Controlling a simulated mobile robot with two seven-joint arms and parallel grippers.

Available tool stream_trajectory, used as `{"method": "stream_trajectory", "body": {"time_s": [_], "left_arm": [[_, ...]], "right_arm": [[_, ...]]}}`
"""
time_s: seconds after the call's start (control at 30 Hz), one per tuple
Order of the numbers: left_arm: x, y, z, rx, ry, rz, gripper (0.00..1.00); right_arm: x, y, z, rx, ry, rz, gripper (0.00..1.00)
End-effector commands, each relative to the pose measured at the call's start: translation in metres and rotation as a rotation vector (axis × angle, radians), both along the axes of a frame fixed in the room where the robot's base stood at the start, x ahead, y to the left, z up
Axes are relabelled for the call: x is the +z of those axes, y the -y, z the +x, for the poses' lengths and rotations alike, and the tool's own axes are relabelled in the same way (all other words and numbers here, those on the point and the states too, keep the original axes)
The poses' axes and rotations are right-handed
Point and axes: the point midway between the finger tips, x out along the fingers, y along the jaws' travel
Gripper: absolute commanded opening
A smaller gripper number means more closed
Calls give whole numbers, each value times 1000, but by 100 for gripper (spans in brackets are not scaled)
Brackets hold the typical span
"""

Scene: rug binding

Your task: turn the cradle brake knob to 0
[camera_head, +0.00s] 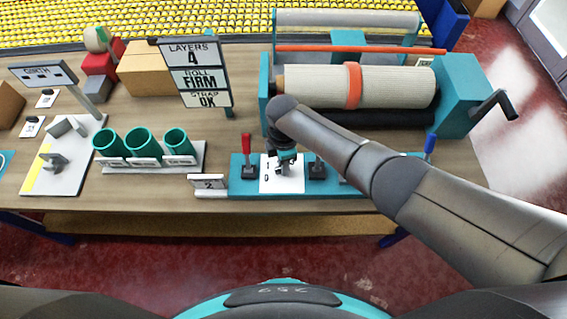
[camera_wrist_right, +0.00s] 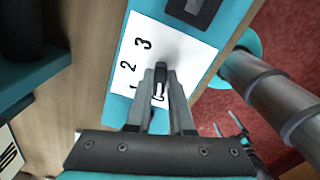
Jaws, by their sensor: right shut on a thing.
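The brake knob (camera_wrist_right: 160,87) is a small dark knob on a white dial card (camera_wrist_right: 190,58). The card, with printed numbers, lies on the teal control strip (camera_head: 350,190) at the table's front edge. In the wrist view 3, 2 and part of a 1 are readable along one side of the card. My right gripper (camera_wrist_right: 161,76) points down at the card, shut on the knob. The fingers hide most of the knob, and I cannot tell which number it points at. My right gripper also shows in the head view (camera_head: 283,167). My left gripper is out of view.
A red-handled lever (camera_head: 247,148) stands left of the card, a black control (camera_head: 317,169) close to its right, a blue lever (camera_head: 430,143) farther right. A small plate reading 2 (camera_head: 209,183) stands at the strip's left. The roll (camera_head: 325,86) lies behind.

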Motion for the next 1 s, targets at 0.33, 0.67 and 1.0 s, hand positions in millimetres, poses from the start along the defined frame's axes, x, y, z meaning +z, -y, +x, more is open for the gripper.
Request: {"method": "stream_trajectory", "body": {"time_s": [0.33, 0.67, 1.0], "left_arm": [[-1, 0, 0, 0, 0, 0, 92], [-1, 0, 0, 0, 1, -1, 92], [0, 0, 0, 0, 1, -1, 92]], "right_arm": [[0, 0, 0, 64, -1, 0, 0], [0, 0, 0, 66, -1, 0, 0], [0, 0, 0, 64, 0, 0, 50]]}}
